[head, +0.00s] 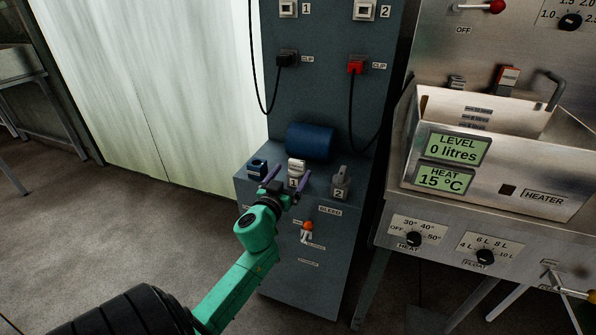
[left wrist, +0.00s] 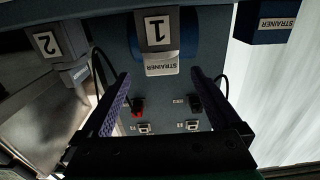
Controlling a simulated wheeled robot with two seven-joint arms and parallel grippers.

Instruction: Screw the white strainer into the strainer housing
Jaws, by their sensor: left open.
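The white strainer (head: 297,165) stands on the cabinet ledge at the block marked 1 (head: 293,183). In the left wrist view the strainer (left wrist: 161,68) shows as a pale piece with an upside-down STRAINER label, next to block 1 (left wrist: 155,27). My left gripper (head: 287,176) is open, its purple fingers to either side of the strainer and block. In the left wrist view the open gripper (left wrist: 160,78) holds nothing. A dark blue hollow block (head: 257,168), labelled STRAINER in the left wrist view (left wrist: 271,24), sits to the left. I cannot tell which block is the housing. My right gripper is out of view.
A blue cylinder (head: 310,142) lies close behind the strainer. Block 2 (head: 340,184) with a grey fitting stands to the right. Black and red clips (head: 356,66) hang cables down the panel. The steel heater tank (head: 500,165) stands further right.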

